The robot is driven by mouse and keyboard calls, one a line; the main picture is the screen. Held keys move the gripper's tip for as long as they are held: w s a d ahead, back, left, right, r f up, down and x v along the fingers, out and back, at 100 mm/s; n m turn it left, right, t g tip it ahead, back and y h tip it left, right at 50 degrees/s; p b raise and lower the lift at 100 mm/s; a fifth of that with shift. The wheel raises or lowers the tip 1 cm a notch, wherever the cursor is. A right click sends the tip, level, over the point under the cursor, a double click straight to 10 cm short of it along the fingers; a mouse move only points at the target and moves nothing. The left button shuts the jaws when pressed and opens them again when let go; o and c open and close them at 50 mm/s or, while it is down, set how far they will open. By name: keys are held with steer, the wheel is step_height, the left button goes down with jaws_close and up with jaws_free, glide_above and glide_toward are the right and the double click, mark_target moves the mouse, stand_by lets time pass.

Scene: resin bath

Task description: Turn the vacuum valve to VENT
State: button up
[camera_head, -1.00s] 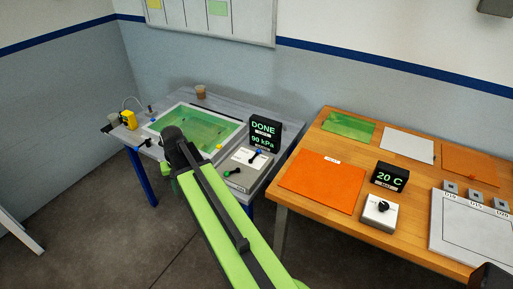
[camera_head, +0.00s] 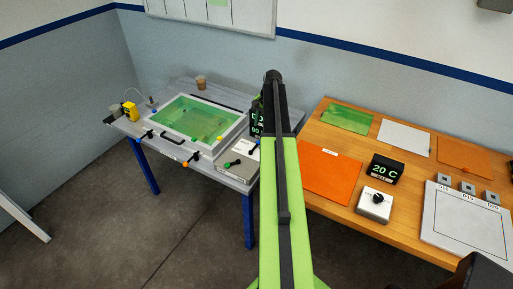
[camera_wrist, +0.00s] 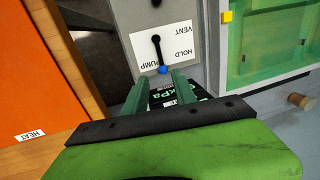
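The vacuum valve is a black lever (camera_wrist: 158,52) on a white label plate (camera_wrist: 145,45) marked PUMP, HOLD and VENT, upside down in the wrist view. Its blue-tipped end lies between the words PUMP and HOLD, away from VENT. In the head view the lever (camera_head: 254,148) sits on the grey panel just left of my arm. My gripper (camera_wrist: 161,84) is open, its two green fingers apart and pointing at the blue tip. Nothing shows between them except the dark pressure display (camera_wrist: 172,97) beyond; I cannot tell whether they touch the lever. My arm hides the fingers in the head view.
The green resin bath (camera_head: 240,125) stands left of the valve, with small clamps along its front. The pressure display (camera_head: 256,122) is close to my arm and partly covered. A wooden table (camera_head: 330,212) with an orange mat (camera_head: 330,172) stands to the right.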

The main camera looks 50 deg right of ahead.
mark_target(255, 146)
steer(key=w+f+b, duration=0.1)
steer(key=f+b, duration=0.7)
steer(key=f, duration=0.1)
steer(key=w+f+b, duration=0.1)
steer(key=f+b, duration=0.3)
steer(key=f, duration=0.1)
steer(key=shift+w+a+b, duration=0.3)
steer(key=shift+w+a, duration=0.05)
steer(key=shift+r, duration=0.1)
steer(key=shift+c, duration=0.4)
jaws_close()
